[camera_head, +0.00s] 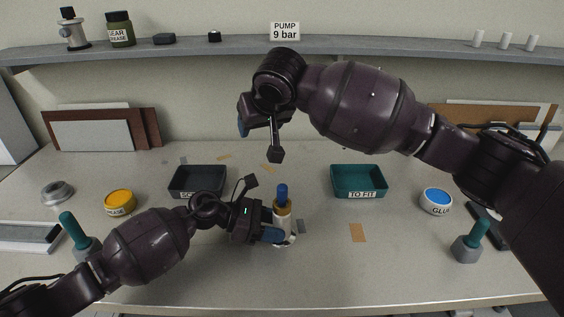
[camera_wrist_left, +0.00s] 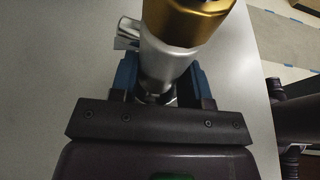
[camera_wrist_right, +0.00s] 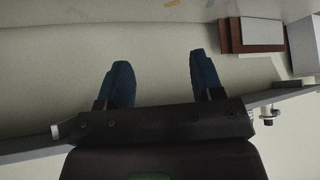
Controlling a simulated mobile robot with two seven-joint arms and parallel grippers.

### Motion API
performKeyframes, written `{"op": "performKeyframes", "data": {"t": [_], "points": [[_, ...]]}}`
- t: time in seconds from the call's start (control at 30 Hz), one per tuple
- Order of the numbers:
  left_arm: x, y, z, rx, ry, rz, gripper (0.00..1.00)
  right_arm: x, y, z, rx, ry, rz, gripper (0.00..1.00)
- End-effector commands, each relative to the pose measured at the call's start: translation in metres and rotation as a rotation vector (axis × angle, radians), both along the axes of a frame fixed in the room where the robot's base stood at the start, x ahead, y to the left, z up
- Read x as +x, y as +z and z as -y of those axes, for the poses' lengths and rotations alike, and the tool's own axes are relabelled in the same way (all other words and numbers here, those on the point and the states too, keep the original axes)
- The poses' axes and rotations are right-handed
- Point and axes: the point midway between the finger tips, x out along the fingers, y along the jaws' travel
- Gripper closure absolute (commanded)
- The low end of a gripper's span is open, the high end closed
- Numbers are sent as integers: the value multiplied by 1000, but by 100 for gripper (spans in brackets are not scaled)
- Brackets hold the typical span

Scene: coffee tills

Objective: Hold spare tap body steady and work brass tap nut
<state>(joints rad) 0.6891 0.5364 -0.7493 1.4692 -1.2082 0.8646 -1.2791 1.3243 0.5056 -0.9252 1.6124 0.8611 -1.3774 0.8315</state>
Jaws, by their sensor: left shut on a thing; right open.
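The spare tap body (camera_wrist_left: 165,62) is a pale silver upright piece, seen close up in the left wrist view. The brass tap nut (camera_wrist_left: 188,20) sits at its top end. In the head view the tap body (camera_head: 284,228) stands on the bench with the brass nut (camera_head: 283,208) around its upper part and a blue piece (camera_head: 282,190) on top. My left gripper (camera_head: 279,236) is shut on the tap body from the left; its blue fingers also show in the left wrist view (camera_wrist_left: 165,82). My right gripper (camera_wrist_right: 160,80) is open and empty, raised above the bench.
A dark tray (camera_head: 198,182) stands behind left and a teal tray (camera_head: 358,181) labelled TO FIT behind right. A grease tin (camera_head: 119,203), a glue tin (camera_head: 436,201) and two teal-handled tools (camera_head: 72,230) (camera_head: 479,233) stand at the sides. The front right bench is mostly clear.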

Motion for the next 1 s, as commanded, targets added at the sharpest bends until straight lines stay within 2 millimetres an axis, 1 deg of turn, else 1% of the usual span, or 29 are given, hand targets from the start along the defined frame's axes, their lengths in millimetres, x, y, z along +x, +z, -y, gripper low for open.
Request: {"op": "performKeyframes", "data": {"t": [0.1,0.2,0.3,0.43,0.6,0.73,0.87,1.0], "points": [[0,1,0,-1,0,1,95,-23,-18,13,-70,-27,-178,39],[0,1,0,-1,0,1,95,-43,-28,23,-134,-36,-313,39],[0,1,0,-1,0,1,95,-61,-33,32,-192,-36,-425,39],[0,1,0,-1,0,1,95,-77,-36,41,-248,-28,-525,39],[0,1,0,-1,0,1,95,-86,-38,46,-284,-22,-583,39],[0,1,0,-1,0,1,95,-88,-45,47,-288,-21,-591,39],[0,1,0,-1,0,1,95,-87,-57,47,-290,-21,-589,39],[0,1,0,-1,0,1,95,-87,-74,47,-288,-21,-590,39]]}}
